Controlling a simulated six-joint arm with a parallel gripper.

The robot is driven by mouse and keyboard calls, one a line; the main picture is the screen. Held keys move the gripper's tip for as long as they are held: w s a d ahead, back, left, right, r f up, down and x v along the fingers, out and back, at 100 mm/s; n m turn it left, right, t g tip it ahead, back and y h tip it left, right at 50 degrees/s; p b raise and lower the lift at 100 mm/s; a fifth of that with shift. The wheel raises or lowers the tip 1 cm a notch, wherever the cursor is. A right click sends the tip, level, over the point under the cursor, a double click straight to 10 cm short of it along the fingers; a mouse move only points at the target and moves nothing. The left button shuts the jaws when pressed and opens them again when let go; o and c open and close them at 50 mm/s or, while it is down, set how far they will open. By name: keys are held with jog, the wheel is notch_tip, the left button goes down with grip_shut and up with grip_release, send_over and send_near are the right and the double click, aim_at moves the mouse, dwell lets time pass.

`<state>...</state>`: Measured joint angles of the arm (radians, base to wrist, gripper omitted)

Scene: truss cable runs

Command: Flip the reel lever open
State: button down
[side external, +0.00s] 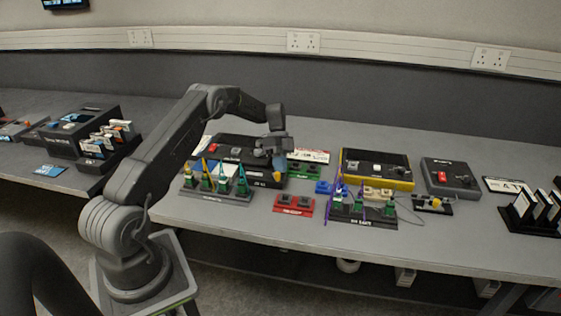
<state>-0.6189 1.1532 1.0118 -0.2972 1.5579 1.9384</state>
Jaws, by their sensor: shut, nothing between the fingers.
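My gripper (277,158) is at the end of my arm, over the right part of a long black box (232,150) near the middle of the bench. Its fingers are shut and hold nothing. I cannot pick out the reel lever for certain at this size. A small black base with a yellow part (433,204) stands at the right of the bench, well apart from my gripper. The gripper hides part of the black box and what lies behind it.
Racks with green blocks and coloured cables stand at the front left (213,191) and front centre (360,208). A red block (293,206) lies between them. A yellow-edged box (376,170) and a grey box with a red switch (450,178) stand at the right.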

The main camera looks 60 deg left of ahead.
jog(key=v, duration=0.7)
jog(key=shift+r, duration=0.2)
jog(key=s+d+r+n+t+y, duration=0.2)
jog(key=s+d+r+n, duration=0.1)
jog(key=d+r, duration=0.65)
jog(key=s+d+r+n+t+y, duration=0.1)
jog(key=s+d+r+n+y, duration=0.2)
jog(key=d+r, duration=0.65)
jog(key=s+d+r+n+t+y, duration=0.1)
jog(key=s+d+r+n+t, duration=0.25)
jog(key=s+d, duration=0.45)
jog(key=s+d+f+n+t, duration=0.1)
jog(key=s+n, duration=0.1)
jog(key=s, duration=0.5)
jog(key=s+d+f+n+t, duration=0.1)
jog(key=s+d+f+n, duration=0.1)
jog(key=s, duration=0.5)
jog(key=shift+f+y, duration=0.25)
jog(key=shift+y, duration=0.05)
